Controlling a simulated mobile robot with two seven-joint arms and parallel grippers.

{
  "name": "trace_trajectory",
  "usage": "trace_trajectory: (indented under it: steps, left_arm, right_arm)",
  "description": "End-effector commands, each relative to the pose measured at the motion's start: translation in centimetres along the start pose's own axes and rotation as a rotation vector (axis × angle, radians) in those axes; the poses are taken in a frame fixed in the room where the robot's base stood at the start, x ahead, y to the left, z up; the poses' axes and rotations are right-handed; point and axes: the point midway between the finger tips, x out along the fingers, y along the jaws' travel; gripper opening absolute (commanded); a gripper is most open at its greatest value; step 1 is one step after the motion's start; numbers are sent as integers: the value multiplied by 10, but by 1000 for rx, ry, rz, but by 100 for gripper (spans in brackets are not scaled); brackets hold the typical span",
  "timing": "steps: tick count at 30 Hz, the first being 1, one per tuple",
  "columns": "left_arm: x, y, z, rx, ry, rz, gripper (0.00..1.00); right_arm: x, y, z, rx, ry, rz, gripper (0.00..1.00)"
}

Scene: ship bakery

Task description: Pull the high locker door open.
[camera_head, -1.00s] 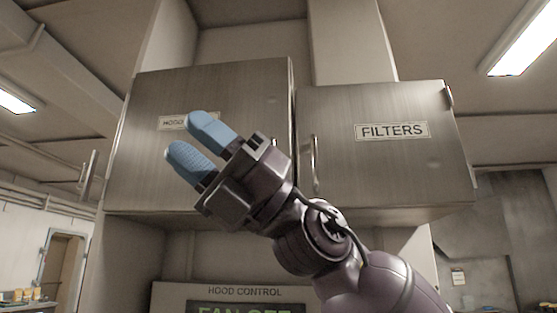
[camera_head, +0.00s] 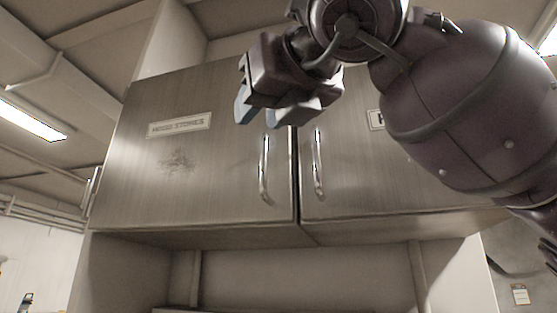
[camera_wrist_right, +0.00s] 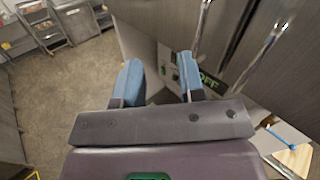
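The high locker is a pair of brushed metal doors. The left door (camera_head: 210,190) bears a "HOOD STORES" label and a scuffed patch, with a vertical bar handle (camera_head: 264,170) near its right edge. The right door (camera_head: 350,185) has its own handle (camera_head: 318,165); my arm hides most of its label. Both look shut. My right gripper (camera_head: 257,116) is open and empty, in front of the left door's upper right, above and left of its handle. The wrist view shows its blue fingers (camera_wrist_right: 161,72) apart, with both bar handles to the right, outside them. My left gripper is out of view.
Below the doors is an open recess (camera_head: 300,275). In the wrist view, the hood control panel (camera_wrist_right: 178,82) with green lettering lies beyond the fingers. Open floor (camera_wrist_right: 70,90) shows at left, and a counter with a board (camera_wrist_right: 295,158) at lower right.

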Motion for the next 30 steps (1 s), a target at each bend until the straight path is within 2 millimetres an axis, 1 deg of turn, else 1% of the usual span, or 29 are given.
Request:
trace_trajectory:
  steps: [1,3,5,9,13,17,24,30]
  left_arm:
    - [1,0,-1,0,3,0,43]
    - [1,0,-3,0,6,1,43]
    - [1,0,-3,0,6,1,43]
    - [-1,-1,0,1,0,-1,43]
    - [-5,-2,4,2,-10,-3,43]
    - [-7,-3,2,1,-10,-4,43]
    - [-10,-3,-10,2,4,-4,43]
    - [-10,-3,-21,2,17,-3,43]
  right_arm:
    - [-1,-12,1,35,-1,-72,36]
    - [-3,-24,-1,84,3,-152,36]
    - [-4,-32,-3,121,11,-198,36]
    - [-4,-36,-7,179,29,-229,36]
    - [4,-38,-7,187,29,-226,36]
    - [22,-42,-8,186,30,-227,36]
    - [62,-50,-9,185,30,-225,36]
    - [88,-56,-10,184,29,-224,36]
